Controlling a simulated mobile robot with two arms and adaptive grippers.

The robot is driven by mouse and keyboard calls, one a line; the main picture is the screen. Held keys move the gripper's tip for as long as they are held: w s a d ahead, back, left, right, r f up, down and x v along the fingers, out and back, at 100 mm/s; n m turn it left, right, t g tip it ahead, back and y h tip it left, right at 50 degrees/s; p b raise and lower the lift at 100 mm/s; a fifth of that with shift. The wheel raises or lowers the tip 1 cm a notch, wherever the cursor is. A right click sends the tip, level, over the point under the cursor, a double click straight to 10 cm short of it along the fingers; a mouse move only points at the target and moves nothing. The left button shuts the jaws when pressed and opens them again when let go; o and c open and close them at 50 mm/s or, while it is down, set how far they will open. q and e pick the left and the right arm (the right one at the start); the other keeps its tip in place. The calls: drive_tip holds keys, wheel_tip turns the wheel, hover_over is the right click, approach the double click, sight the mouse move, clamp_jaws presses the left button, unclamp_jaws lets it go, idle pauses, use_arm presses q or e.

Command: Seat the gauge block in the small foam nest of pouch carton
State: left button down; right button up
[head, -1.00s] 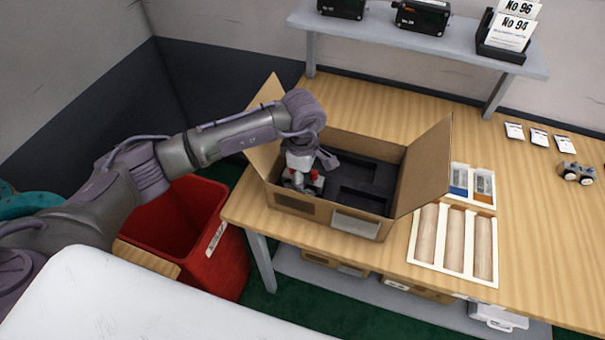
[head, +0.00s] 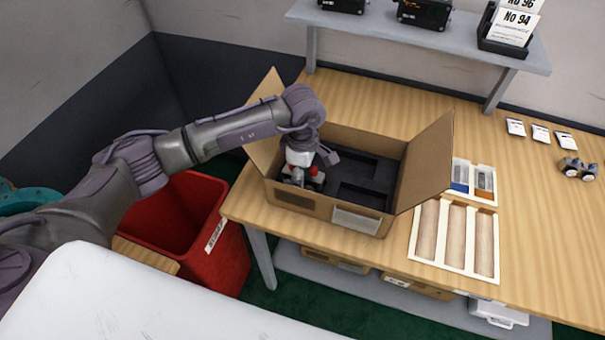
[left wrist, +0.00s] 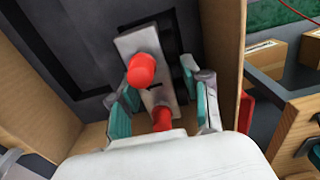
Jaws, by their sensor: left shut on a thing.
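The gauge block (left wrist: 150,72) is a grey metal piece with red round-ended parts, and it shows partly in the head view (head: 314,178). My left gripper (left wrist: 164,106) is shut on it, with teal-padded fingers on both sides. Gripper and block are inside the open pouch carton (head: 360,218), at its left end. The dark foam insert (head: 345,162) has larger recesses to the right. In the left wrist view the block covers part of a small dark slot (left wrist: 180,35) in the foam. Whether it sits down in that slot I cannot tell. My right gripper is out of view.
The carton's flaps stand up, the right flap (head: 427,165) tallest. Right of it are a small tray with blue and orange items (head: 472,184) and a cream tray with wooden slots (head: 455,240). A red bin (head: 190,225) stands left of the table.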

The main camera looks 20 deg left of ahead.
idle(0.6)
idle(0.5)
use_arm(q)
drive_tip(key=shift+f+b, duration=0.15)
drive_tip(key=shift+b, duration=0.35)
drive_tip(key=shift+f+b, duration=0.35)
drive_tip(key=shift+b, duration=0.1)
idle(0.6)
drive_tip(key=shift+f+b, duration=0.4)
drive_tip(key=shift+b, duration=0.25)
drive_tip(key=shift+c, duration=2.2)
unclamp_jaws()
